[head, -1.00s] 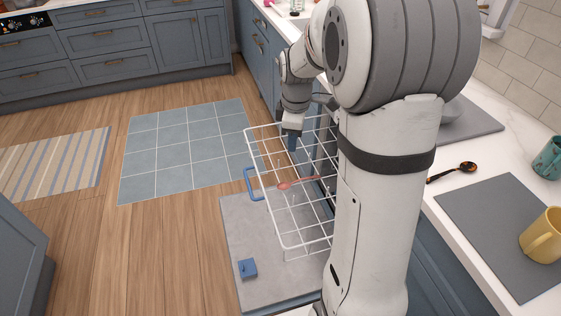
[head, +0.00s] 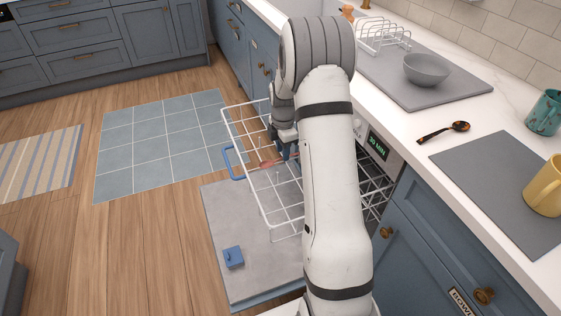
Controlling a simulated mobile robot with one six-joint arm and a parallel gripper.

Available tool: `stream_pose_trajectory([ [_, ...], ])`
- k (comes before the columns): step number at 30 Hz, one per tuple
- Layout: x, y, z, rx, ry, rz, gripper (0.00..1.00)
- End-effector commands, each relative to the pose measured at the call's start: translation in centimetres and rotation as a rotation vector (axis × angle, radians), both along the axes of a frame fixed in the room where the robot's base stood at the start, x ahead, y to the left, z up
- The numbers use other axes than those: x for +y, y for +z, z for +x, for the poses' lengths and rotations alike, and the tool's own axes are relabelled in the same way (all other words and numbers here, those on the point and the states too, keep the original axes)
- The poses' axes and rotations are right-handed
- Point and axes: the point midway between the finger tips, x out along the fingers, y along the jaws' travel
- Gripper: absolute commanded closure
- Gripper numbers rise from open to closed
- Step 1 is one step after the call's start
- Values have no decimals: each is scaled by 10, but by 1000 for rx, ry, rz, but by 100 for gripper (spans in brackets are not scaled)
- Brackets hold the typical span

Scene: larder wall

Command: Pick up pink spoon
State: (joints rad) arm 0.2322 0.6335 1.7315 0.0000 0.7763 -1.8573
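The pink spoon (head: 267,164) lies in the white wire dishwasher rack (head: 274,222), with its bowl end toward the left. Much of its handle is hidden behind my gripper and arm. My gripper (head: 287,152) points down into the rack at the spoon, just right of its bowl. The fingertips are small and partly covered, so I cannot tell whether they are open or shut, or whether they touch the spoon.
The open dishwasher door (head: 222,205) lies below the pulled-out rack. The counter holds a dark spoon (head: 444,132), a grey mat (head: 500,175), a yellow mug (head: 545,188), a teal cup (head: 544,113) and a grey bowl (head: 427,70). The floor at left is open.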

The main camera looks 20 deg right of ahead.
Motion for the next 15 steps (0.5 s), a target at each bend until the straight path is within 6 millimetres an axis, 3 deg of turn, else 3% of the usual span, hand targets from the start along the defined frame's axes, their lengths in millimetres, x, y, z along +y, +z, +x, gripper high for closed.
stream_pose_trajectory([
  [3,0,-18,-1,2,0,1,67],
  [11,0,-20,0,0,-1,0,68],
  [15,0,-20,0,0,-1,0,79],
])
